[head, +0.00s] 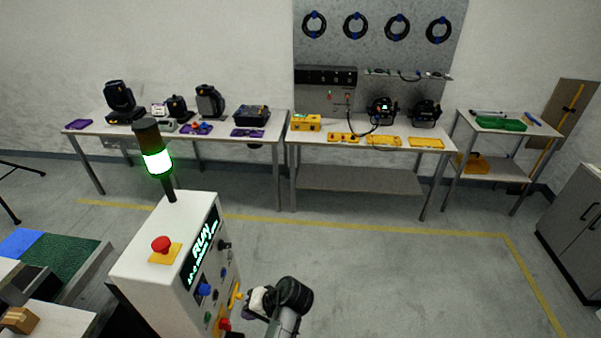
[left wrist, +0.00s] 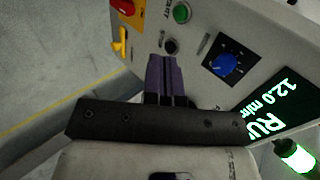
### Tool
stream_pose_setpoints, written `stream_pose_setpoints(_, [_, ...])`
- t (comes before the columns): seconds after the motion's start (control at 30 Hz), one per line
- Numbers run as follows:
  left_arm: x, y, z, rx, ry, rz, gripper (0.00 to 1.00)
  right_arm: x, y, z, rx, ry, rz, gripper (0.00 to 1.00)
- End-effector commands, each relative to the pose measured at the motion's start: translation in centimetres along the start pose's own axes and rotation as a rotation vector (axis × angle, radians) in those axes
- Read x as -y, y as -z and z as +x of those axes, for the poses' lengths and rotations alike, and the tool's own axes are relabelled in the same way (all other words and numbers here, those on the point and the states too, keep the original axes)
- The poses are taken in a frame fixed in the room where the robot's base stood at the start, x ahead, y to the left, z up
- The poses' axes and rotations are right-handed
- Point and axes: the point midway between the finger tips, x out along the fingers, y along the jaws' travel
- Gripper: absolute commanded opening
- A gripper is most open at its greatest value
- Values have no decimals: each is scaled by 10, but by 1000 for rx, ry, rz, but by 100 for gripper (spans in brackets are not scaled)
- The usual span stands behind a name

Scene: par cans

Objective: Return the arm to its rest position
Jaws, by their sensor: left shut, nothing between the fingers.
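My left gripper (head: 247,303) is in front of the control panel of a white cabinet (head: 150,245). In the left wrist view its purple fingers (left wrist: 161,62) are together and empty, pointing at the panel near a small black button (left wrist: 170,46). I cannot tell whether the tips touch the panel. A blue knob (left wrist: 227,65), a green button (left wrist: 182,13) and a yellow switch handle (left wrist: 119,47) are around them. The lit display (left wrist: 280,105) reads RUN and 12.0. My right gripper is not in view.
A stack light (head: 157,162) glowing green and a red emergency button (head: 161,244) are on the cabinet top. A green conveyor belt (head: 67,260) is at left. Tables with lamps stand along the back wall. The floor right of my arm is clear.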

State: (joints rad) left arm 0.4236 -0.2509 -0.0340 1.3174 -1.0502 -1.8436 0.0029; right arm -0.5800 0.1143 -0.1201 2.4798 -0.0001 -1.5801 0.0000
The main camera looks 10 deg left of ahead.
Motion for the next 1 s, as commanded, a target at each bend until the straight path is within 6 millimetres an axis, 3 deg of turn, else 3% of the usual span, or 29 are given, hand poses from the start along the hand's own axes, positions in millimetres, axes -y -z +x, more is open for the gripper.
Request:
stream_pose_setpoints(0.17, [-7,6,0,-41,-46,12,0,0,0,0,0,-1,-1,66])
stream_pose_setpoints(0.27, [-10,16,-11,-105,-156,-5,0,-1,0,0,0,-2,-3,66])
stream_pose_setpoints(0.37, [-1,31,-41,-229,-321,-66,0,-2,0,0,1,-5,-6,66])
stream_pose_setpoints(0.5, [37,46,-92,-455,-534,-171,0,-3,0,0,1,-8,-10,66])
stream_pose_setpoints(0.57, [55,42,-108,-548,-609,-204,0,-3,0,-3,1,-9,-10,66])
stream_pose_setpoints(0.67, [78,18,-124,-680,-717,-229,0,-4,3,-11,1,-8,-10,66])
stream_pose_setpoints(0.77, [95,-27,-130,-777,-800,-214,0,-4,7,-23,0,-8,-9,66])
stream_pose_setpoints(1.0, [102,-149,-105,-761,-850,-86,0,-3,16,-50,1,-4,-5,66])
